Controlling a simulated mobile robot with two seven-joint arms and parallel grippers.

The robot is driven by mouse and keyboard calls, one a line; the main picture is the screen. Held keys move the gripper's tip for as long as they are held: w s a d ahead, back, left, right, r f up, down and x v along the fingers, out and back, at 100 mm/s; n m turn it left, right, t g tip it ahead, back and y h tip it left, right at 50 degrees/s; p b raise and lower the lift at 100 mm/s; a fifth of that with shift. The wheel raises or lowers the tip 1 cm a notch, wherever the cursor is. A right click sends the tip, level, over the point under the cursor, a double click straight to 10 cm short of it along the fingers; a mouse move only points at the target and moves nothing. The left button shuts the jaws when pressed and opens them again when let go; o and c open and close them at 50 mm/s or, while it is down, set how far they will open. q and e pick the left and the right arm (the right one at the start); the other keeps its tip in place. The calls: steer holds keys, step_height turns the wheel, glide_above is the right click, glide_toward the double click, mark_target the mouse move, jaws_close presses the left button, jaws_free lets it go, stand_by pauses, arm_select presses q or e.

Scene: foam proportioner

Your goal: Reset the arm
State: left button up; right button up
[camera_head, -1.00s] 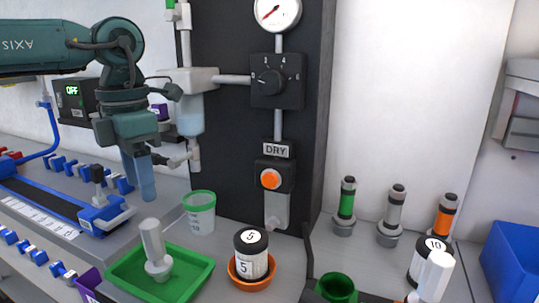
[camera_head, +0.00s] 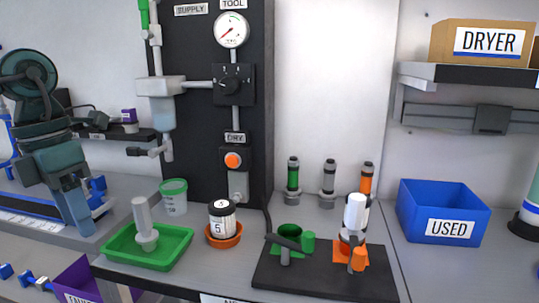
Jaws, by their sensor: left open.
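My left arm comes in from the left edge of the head view, and its gripper (camera_head: 78,212) points down over the grey bench, with its blue-grey fingers in front of the blue rail device. It holds nothing that I can see. It is left of the green tray (camera_head: 118,262) and apart from it. My right gripper is not in view. The dark proportioner panel (camera_head: 196,110) stands behind the bench with a gauge (camera_head: 230,30), a dial (camera_head: 233,85) and an orange button (camera_head: 233,160).
A white plunger-like tool (camera_head: 143,225) stands in the green tray. A cup (camera_head: 174,197), a jar (camera_head: 222,217) in an orange dish and a black base (camera_head: 320,278) with green and orange holders stand on the bench. A blue USED bin (camera_head: 442,210) is at right, below a shelf (camera_head: 470,76).

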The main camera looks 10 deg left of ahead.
arm_select(q)
steer(key=s+d+f+n+t+h, duration=0.2)
steer(key=d+f+n+t, duration=0.25)
steer(key=f+n, duration=0.5)
steer(key=s+d+f+n+t+h, duration=0.15)
steer(key=d+f+n+t, duration=0.25)
steer(key=f+n+t, duration=0.5)
steer(key=s+d+f+n+t+h, duration=0.2)
steer(key=d+f+n+h, duration=0.15)
steer(key=f+n, duration=0.7)
steer(key=s+d+r+n+g+y+p, duration=0.2)
steer(key=n+p, duration=0.7)
steer(key=p, duration=0.8)
steer(key=d+r+g+y, duration=0.1)
steer(key=d+g+y, duration=0.1)
steer(key=d+g, duration=0.1)
steer(key=shift+s+d+y+p, duration=0.15)
steer(key=shift+d+y+p, duration=0.25)
steer(key=shift+d, duration=0.2)
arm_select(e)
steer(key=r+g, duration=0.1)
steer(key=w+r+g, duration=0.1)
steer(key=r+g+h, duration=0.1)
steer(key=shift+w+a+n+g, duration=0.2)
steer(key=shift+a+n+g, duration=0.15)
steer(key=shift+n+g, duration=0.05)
